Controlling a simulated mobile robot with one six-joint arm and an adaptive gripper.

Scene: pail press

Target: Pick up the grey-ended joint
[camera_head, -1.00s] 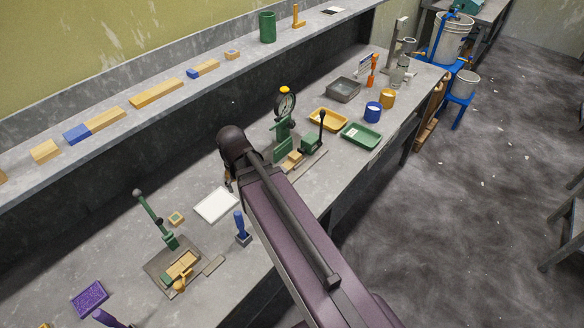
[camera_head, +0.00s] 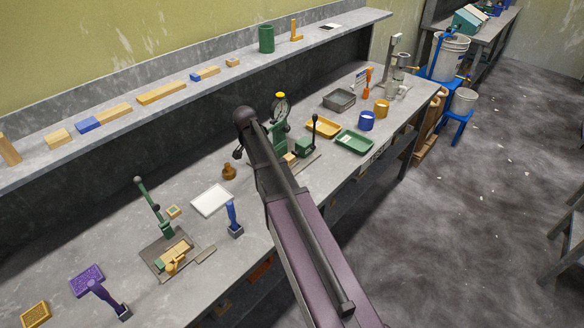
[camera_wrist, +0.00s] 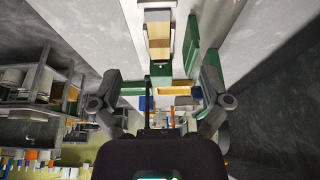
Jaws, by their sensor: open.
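My gripper (camera_wrist: 160,84) is open, with its two dark fingers wide apart at left and right in the wrist view and nothing held between them. In the head view my arm hides most of it; a dark part shows above the bench, left of the green press with a dial (camera_head: 279,135). I cannot clearly pick out a grey-ended joint. In the wrist view a pale wooden block (camera_wrist: 158,30) with greyish parts lies beyond the fingers, beside green metal (camera_wrist: 191,45). Wooden pieces with blue ends (camera_head: 88,124) (camera_head: 195,76) lie on the shelf.
On the bench are a green lever press (camera_head: 165,240), a white tray (camera_head: 211,187), a blue-handled stamp (camera_head: 233,222) and a brown knob (camera_head: 229,172). Yellow (camera_head: 323,127) and green (camera_head: 354,141) trays stand further right. The shelf (camera_head: 300,48) runs behind the bench.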

